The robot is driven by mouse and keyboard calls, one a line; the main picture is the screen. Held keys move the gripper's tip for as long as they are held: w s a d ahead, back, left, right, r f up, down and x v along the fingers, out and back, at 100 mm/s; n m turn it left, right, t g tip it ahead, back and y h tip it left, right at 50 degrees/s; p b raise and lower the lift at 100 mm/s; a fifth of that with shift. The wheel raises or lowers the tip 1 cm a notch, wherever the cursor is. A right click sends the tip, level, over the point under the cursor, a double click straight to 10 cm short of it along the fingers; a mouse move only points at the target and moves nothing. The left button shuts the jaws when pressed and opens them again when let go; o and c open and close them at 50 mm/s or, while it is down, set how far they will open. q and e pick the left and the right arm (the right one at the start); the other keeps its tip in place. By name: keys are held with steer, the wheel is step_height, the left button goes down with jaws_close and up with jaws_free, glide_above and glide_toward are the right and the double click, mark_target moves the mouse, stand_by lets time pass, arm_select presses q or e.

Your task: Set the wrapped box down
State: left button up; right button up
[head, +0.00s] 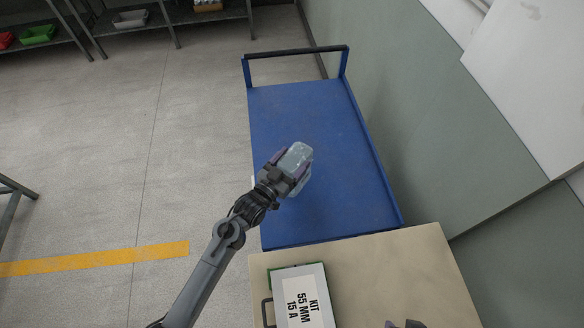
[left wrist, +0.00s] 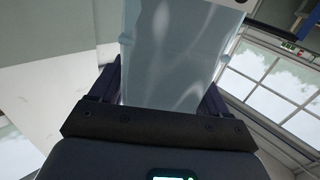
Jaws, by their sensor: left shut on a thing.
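The wrapped box (head: 296,161) is a pale, shiny blue-grey block over the blue cart (head: 350,200) in the head view. My left gripper (head: 286,168) is shut on it, with one finger on either side. In the left wrist view the box (left wrist: 175,60) fills the space between the two dark fingers (left wrist: 160,95). I cannot tell from these frames whether the box touches the cart's deck. At the bottom edge of the head view a small dark part, perhaps of my right gripper, shows; its jaws are not visible.
A beige table (head: 400,265) stands at the cart's near end with a labelled kit case (head: 298,300) on it. The cart has a raised handle bar (head: 296,52) at its far end. A grey-green wall (head: 400,100) runs along its right. The deck around the box is bare.

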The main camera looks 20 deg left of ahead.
arm_select(q)
steer(key=shift+f, duration=1.85)
steer(key=shift+f, duration=0.15)
steer(key=o, duration=1.7)
steer(key=s+a+g+y, duration=0.1)
steer(key=s+g, duration=0.3)
steer(key=s, duration=0.6)
steer(key=s+a+g+y, duration=0.1)
steer(key=s+g, duration=0.4)
steer(key=s, duration=0.5)
steer(key=s+a+g+y, duration=0.1)
steer(key=s+g, duration=0.3)
steer(key=s, duration=0.7)
steer(key=shift+a+r+n+g+y, duration=0.3)
steer(key=shift+a+n+g+y, duration=0.1)
steer(key=shift+y, duration=0.2)
